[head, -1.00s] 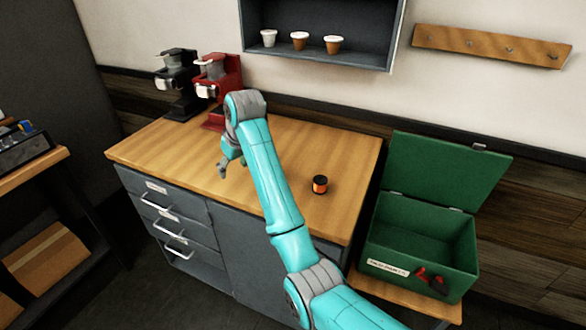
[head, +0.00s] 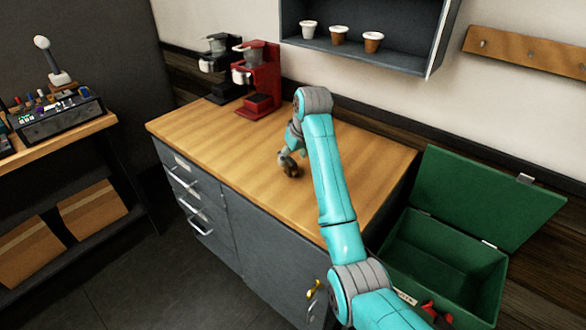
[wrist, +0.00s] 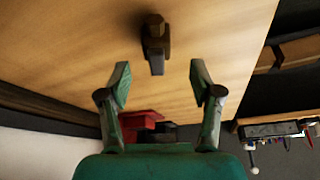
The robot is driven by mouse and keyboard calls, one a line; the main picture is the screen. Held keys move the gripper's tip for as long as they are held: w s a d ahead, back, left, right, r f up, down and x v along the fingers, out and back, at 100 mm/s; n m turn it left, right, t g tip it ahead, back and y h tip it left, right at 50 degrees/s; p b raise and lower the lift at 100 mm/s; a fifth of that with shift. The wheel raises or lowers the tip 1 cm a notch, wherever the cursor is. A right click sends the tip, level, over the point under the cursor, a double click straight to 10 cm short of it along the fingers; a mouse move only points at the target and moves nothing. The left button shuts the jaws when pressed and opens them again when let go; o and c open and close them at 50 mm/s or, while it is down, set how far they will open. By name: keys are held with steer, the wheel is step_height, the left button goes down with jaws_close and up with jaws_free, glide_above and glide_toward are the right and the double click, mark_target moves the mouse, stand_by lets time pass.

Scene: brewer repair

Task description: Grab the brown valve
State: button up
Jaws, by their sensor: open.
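The brown valve (wrist: 155,38) lies on the wooden countertop, a dark brown body with a paler grey end pointing toward my gripper. In the wrist view it is ahead of the gap between my fingertips, not between them. In the head view the valve (head: 291,170) shows as a small brown shape right at the gripper, partly covered by it. My gripper (wrist: 159,75) is open and empty, its two green fingers spread on either side. In the head view my gripper (head: 286,156) is low over the middle of the counter; whether it touches the valve cannot be told there.
A red coffee machine (head: 262,80) and a black one (head: 217,65) stand at the counter's back left. An open green box (head: 440,255) is at the right. Cups (head: 340,35) sit on the wall shelf. The counter's front left is clear.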

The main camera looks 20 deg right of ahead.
mark_target(293, 161)
steer(key=shift+d+x, duration=0.15)
steer(key=shift+x, duration=1.25)
steer(key=shift+d+x, duration=0.15)
steer(key=shift+x, duration=1.25)
jaws_close()
